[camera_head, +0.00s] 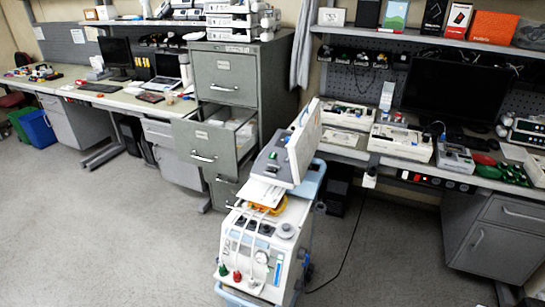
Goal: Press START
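No START button can be made out by its label in the head view. A white medical machine (258,250) with knobs, a round gauge and red and green fittings stands on a blue cart in the lower middle. A grey and white unit (272,165) with a raised panel and a few coloured buttons sits on top of it. Stacked white devices (232,20) that may be pumps stand on top of the filing cabinet; their buttons are too small to read. Neither of my grippers is in view.
A grey filing cabinet (225,75) has a drawer (207,148) pulled open behind the cart. The right bench holds white devices (400,142) and a dark monitor (455,92). A cable lies on the floor right of the cart. The floor (100,230) at left is clear.

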